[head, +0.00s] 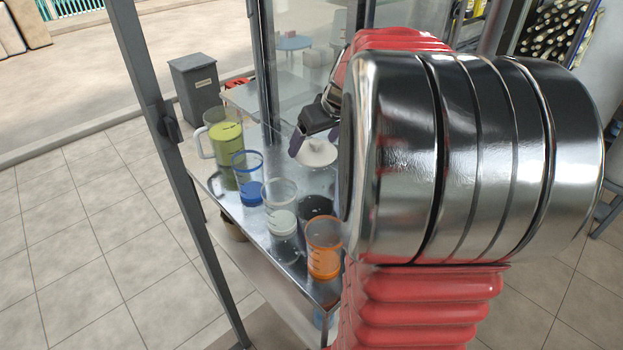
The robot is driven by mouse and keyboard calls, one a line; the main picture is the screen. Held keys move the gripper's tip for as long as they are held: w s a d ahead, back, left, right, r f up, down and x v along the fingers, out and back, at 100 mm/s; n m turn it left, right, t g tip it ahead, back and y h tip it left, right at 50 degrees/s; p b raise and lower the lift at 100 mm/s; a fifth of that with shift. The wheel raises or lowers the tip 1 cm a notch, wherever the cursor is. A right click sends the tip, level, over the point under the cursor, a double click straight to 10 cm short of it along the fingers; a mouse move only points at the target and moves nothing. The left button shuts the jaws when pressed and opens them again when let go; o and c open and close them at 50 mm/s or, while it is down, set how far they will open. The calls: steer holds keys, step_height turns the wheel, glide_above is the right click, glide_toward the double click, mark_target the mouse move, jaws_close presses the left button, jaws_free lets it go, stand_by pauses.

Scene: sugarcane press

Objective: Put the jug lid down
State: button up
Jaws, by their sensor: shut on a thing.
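The jug lid (317,153) is a white disc in the head view, above the metal shelf by the glass. My gripper (306,146) is shut on it from above, with one dark finger showing at its left. The lid looks slightly tilted; whether it touches the shelf, I cannot tell. The jug (226,148) stands to the left on the shelf, with a clear handle and green juice in it. The top of the jug looks open. My arm hides the right part of the shelf.
Blue (248,178), whitish (281,207) and orange (323,247) cups stand along the shelf's (262,235) front. A dark round opening or disc (316,206) lies beside them. A metal post (180,170) rises at the left. A grey bin (196,92) stands on the floor behind.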

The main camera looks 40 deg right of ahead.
mark_target(325, 159)
steer(key=shift+d, duration=0.1)
steer(key=shift+f, duration=3.15)
steer(key=shift+s+f, duration=0.1)
steer(key=shift+f, duration=1.75)
steer(key=o, duration=1)
steer(key=shift+r, duration=0.1)
steer(key=v, duration=1.1)
steer(key=shift+s+r, duration=0.2)
steer(key=shift+r, duration=0.15)
